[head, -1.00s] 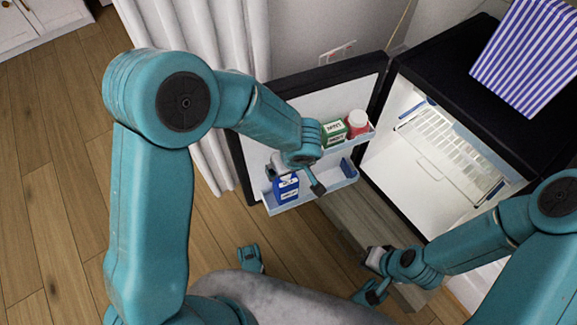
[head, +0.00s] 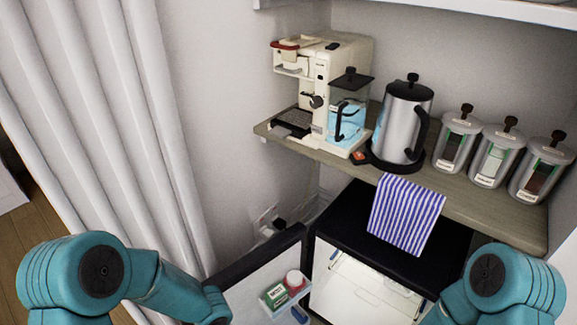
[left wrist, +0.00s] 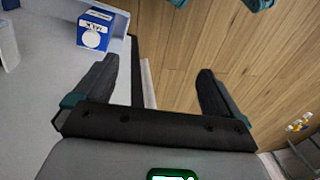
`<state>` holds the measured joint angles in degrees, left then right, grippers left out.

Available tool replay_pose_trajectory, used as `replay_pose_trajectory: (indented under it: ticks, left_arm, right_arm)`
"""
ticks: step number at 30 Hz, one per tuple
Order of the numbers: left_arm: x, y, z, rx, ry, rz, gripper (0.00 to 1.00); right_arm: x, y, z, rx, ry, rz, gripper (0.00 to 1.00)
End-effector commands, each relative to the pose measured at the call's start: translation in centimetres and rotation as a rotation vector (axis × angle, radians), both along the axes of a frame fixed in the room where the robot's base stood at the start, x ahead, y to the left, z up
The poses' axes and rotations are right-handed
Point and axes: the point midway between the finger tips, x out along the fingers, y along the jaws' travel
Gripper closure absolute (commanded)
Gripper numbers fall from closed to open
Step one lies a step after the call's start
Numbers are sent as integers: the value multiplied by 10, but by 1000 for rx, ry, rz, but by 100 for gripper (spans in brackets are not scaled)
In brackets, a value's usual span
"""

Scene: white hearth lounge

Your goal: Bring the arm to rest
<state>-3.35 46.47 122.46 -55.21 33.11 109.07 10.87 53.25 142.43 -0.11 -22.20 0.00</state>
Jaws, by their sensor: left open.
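My left gripper (left wrist: 160,95) is open and empty in the left wrist view, its two dark fingers spread apart over the wooden floor and the edge of the fridge door. A blue and white milk carton (left wrist: 94,30) stands in the door shelf beyond the left finger, apart from it. In the head view my left arm comes in at the lower left, and its gripper is below the picture. My right arm comes in at the lower right, and its gripper is also out of the picture.
The small black fridge (head: 385,245) stands open, its door (head: 245,285) swung left with a green box (head: 275,295) and a red-and-white jar (head: 294,280) in it. A striped cloth (head: 405,215) hangs above. The shelf (head: 480,205) bears a coffee machine (head: 340,60), kettle (head: 403,120) and canisters (head: 500,155).

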Motion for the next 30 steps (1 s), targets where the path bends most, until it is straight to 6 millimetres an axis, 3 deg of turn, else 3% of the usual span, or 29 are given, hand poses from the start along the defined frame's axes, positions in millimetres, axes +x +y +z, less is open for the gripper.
replay_pose_trajectory:
  ticks: [1, 3, 7, 12, 17, 24, 30]
  left_arm:
    - [-20, -1, 37, -43, 55, 16, 2]
    - [-45, -8, 55, -122, 118, 26, 2]
    - [-84, -27, 88, -285, 185, 12, 2]
    - [-115, -52, 125, -480, 157, -59, 2]
    - [-120, -63, 127, -556, 34, -204, 2]
    - [-98, -57, 120, -501, -176, -526, 2]
    - [-88, -55, 119, -476, -235, -706, 2]
  right_arm:
    - [-2, 1, 47, 1, 5, 5, 100]
    - [-5, 3, 77, 3, 12, 10, 100]
    - [-9, 5, 123, 5, 24, 20, 100]
    - [-16, 8, 170, 9, 40, 31, 100]
    - [-20, 9, 175, 12, 53, 36, 100]
    - [-23, 10, 172, 14, 61, 39, 100]
    - [-23, 10, 172, 14, 61, 39, 100]
